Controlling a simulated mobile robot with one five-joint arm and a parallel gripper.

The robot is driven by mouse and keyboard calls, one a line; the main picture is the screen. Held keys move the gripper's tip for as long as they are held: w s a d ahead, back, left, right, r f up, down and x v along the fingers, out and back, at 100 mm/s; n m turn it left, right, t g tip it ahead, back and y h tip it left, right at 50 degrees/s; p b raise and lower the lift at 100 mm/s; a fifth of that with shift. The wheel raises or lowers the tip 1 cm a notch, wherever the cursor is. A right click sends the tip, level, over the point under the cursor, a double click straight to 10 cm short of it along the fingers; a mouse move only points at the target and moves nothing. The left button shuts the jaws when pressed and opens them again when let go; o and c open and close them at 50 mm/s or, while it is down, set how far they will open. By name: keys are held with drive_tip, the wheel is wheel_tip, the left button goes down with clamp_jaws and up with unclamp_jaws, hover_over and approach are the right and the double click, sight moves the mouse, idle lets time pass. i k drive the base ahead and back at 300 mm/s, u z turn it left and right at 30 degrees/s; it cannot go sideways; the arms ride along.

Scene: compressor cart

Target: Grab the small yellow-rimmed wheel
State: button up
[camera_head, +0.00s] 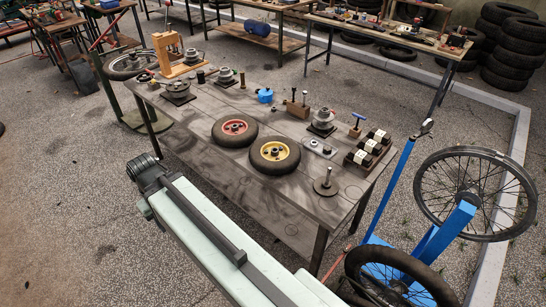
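The small yellow-rimmed wheel (275,154) lies flat on the dark workbench (232,195), right of the middle of its top. It has a black tyre and a yellow hub with a dark centre. A similar red-rimmed wheel (235,130) lies just behind it to the left, its tyre close to the yellow one's; I cannot tell if they touch. I make out no gripper fingers in this view, and nothing is seen holding the yellow wheel.
A pale green beam with a dark ribbed end (146,170) crosses in front of the bench. A metal disc with a post (326,185) stands right of the wheel. Blocks (370,150) line the bench's right end. A blue stand with spoked wheels (430,240) is at right. The bench's front left is bare.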

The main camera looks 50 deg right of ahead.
sight(291, 156)
drive_tip(key=u, duration=0.95)
drive_tip(key=i, duration=4.1)
drive_tip(key=z, duration=3.85)
drive_tip(key=i, duration=1)
drive_tip(key=u, duration=0.1)
